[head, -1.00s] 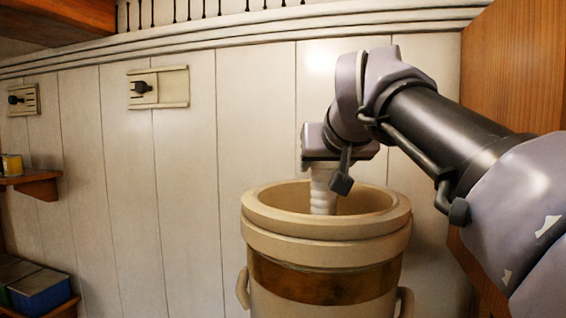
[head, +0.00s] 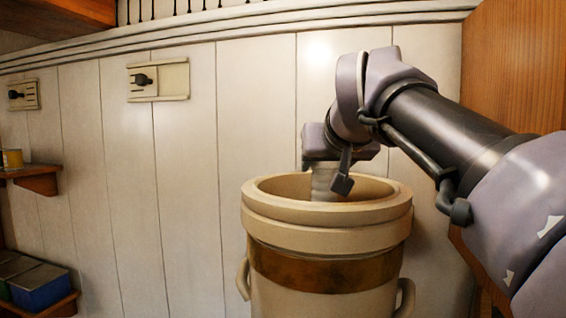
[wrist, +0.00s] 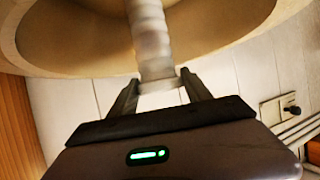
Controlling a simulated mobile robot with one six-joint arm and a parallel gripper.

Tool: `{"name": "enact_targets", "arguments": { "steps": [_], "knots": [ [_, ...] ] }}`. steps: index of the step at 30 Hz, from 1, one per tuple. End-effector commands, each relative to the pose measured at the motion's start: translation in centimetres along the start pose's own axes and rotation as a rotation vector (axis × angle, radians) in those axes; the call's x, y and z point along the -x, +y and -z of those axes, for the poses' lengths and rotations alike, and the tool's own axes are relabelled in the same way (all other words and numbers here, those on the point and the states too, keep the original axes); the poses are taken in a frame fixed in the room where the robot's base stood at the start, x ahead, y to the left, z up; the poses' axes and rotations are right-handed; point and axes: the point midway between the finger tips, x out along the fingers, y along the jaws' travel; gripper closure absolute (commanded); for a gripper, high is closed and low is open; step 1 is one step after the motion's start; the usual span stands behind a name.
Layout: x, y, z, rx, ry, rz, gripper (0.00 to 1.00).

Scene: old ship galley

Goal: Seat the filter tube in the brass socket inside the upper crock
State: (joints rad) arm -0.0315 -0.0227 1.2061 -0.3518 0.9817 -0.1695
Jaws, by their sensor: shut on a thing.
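The upper crock (head: 326,232) is a large cream stoneware vessel with a brown band and side handles, open at the top. My gripper (wrist: 160,88) is shut on the white ribbed filter tube (wrist: 151,38), holding it near one end. In the head view the tube (head: 323,184) hangs roughly upright from my gripper into the crock's mouth, and its lower part is hidden behind the near rim. In the wrist view the tube extends away into the crock's interior (wrist: 80,35). The brass socket is not visible, so I cannot tell whether the tube touches it.
A white panelled wall (head: 255,110) stands close behind the crock. A wooden panel (head: 512,70) is at the right. Small shelves at the left hold a tin (head: 12,159) and a blue box (head: 40,288). Latches (head: 158,80) are mounted on the wall.

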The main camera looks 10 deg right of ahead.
Motion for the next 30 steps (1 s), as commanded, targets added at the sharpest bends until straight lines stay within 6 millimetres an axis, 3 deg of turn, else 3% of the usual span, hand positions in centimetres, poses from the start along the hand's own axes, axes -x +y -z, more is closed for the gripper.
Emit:
{"name": "enact_targets", "arguments": {
  "steps": [30],
  "knots": [
    [-0.8, 0.0, -1.7, 0.0, 0.001, 0.0, 0.91]
  ]
}}
